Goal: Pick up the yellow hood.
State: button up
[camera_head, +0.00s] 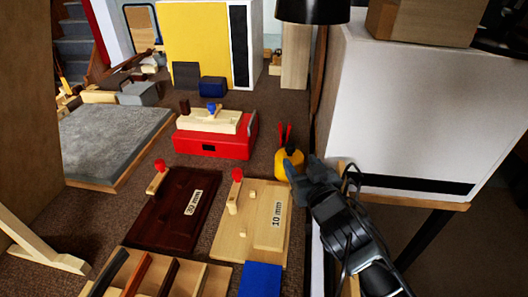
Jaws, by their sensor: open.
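A small rounded yellow piece (288,165), which looks like the yellow hood, stands on the brown surface right of centre. Part of the yellow piece's right edge is hidden by the fingers. Nothing shows between the fingers clearly.
A light board marked 10 mm (227,240) and a dark board (150,220) lie in front. A red box (190,146) is behind on the left. A large white cabinet (410,110) stands close on the right. A blue block (260,281) is at the front.

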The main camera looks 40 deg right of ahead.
aim_at(292, 148)
jog(key=x, duration=0.2)
jog(key=shift+w+r, duration=0.15)
jog(key=shift+w, duration=0.3)
jog(key=shift+r+p+x, duration=0.2)
jog(key=shift+p+x, duration=0.3)
jog(key=shift+x, duration=0.85)
jog(key=shift+r+p+x, duration=0.25)
jog(key=shift+p+x, duration=0.25)
jog(key=shift+x, duration=0.85)
jog(key=shift+d+f, duration=0.2)
grip_shut()
